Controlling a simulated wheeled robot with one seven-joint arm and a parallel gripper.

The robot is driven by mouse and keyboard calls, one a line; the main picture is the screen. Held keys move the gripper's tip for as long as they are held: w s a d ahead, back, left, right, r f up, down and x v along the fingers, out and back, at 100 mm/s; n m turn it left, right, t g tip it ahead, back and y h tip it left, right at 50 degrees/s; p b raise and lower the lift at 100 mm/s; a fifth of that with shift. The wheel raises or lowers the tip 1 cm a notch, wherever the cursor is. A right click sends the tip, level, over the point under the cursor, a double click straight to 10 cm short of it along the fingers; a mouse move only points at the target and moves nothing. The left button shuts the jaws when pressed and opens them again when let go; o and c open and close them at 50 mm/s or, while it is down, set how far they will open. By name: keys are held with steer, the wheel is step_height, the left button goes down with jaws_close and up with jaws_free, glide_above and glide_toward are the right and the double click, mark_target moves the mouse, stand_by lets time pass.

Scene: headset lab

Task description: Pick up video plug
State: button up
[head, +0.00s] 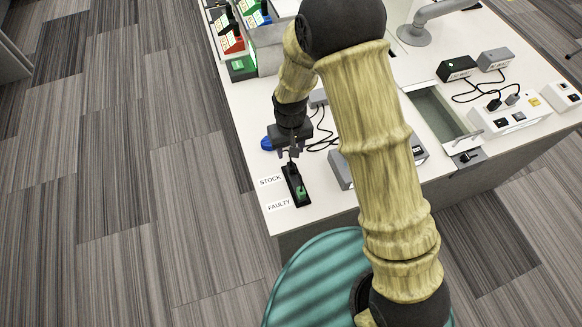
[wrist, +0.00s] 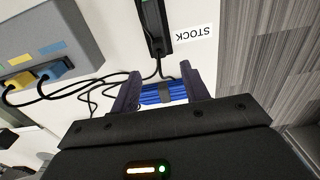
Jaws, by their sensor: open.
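My gripper (wrist: 160,78) is open, with its two dark fingers spread; in the head view it (head: 291,152) hangs low over the bench, just behind the black holder. A blue ribbed bundle with a grey band (wrist: 163,93) shows between the fingers, seemingly beyond them. A yellow plug (wrist: 20,80) and a blue plug (wrist: 54,70) sit in the side of a grey box (wrist: 55,30), with black cables trailing from them. A narrow black holder (wrist: 155,30) has a green part in it and a cable at its end. No label shows which plug is the video plug.
The STOCK label (head: 270,181) and FAULTY label (head: 279,204) lie left of the black holder, near the bench's left edge. Loose cables (head: 322,135) lie right of my gripper. A recessed tray (head: 432,110) and socket boxes (head: 497,122) are farther right.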

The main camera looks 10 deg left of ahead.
mark_target(291, 165)
steer(key=shift+f, duration=2.5)
steer(key=shift+f+p, duration=0.1)
steer(key=shift+p, duration=0.25)
steer(key=shift+f+p, duration=0.75)
steer(key=shift+f, duration=1.75)
jaws_close()
